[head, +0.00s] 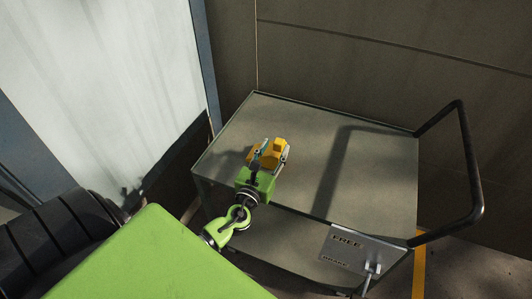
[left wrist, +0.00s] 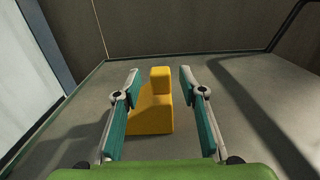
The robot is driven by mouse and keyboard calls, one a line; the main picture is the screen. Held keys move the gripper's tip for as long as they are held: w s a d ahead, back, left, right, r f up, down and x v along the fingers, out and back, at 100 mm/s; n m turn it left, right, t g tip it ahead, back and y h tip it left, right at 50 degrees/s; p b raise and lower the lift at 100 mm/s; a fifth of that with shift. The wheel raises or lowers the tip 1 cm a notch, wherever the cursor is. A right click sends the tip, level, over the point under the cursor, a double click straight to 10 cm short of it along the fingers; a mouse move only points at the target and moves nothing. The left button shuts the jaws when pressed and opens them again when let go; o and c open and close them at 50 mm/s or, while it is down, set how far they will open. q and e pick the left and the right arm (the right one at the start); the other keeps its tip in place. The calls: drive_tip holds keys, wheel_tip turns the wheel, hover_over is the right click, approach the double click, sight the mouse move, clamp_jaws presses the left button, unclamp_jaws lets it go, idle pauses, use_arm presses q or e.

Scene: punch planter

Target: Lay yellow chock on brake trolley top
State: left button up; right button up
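The yellow chock (head: 277,147) appears to rest on the grey top of the brake trolley (head: 375,165), left of its middle. In the left wrist view the chock (left wrist: 152,105) shows a sloped left side and a raised block at its top. My left gripper (head: 270,153) is over the trolley top with its fingers spread on either side of the chock. In the left wrist view the gripper (left wrist: 158,85) is open, with a clear gap between the right finger and the chock. The left finger overlaps the chock's left edge, so contact there is unclear. My right gripper is not in view.
The trolley has a dark tubular handle (head: 472,170) at the right and a sign plate (head: 362,247) reading FREE and BRAKE with a small lever (head: 369,272) at the front. A brown wall (head: 350,60) stands behind. The trolley top's right side is clear.

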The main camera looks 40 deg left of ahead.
use_arm(q)
drive_tip(key=b+v, duration=0.1)
drive_tip(key=v, duration=0.6)
drive_tip(key=shift+s, duration=0.35)
